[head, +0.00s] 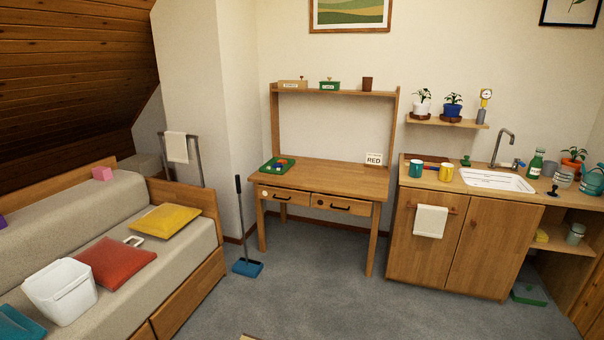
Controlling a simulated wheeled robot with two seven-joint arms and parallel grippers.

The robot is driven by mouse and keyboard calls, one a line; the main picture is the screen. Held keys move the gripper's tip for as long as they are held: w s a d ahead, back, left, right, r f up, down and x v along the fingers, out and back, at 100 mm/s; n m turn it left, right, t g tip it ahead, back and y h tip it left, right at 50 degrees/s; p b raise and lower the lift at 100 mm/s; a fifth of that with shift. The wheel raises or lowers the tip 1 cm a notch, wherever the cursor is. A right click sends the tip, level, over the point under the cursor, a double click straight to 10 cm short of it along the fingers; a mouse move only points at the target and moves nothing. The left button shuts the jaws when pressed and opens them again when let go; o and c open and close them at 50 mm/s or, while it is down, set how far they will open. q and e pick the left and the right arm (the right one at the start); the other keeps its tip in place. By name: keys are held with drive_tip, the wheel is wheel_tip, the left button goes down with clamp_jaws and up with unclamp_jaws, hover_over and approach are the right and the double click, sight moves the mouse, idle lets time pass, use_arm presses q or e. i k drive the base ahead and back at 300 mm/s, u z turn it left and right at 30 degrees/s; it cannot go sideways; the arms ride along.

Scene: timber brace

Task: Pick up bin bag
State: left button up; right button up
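I cannot make out a bin bag for certain. A white open-topped bin (62,292) stands upright on the sofa seat at the lower left. Its inside looks pale, and I cannot tell whether a bag lines it. Neither of my grippers shows in the head view.
The sofa (185,251) also holds a red cushion (115,260) and a yellow cushion (165,220). A blue-headed broom (247,268) stands left of the wooden desk (335,181). A sink cabinet (470,245) is at right. The grey floor (300,295) between is mostly clear.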

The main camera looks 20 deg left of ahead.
sight(64, 289)
drive_tip(key=u, duration=0.35)
drive_tip(key=i, duration=2.25)
drive_tip(key=u, duration=1.35)
drive_tip(key=i, duration=1.7)
drive_tip(key=u, duration=1.05)
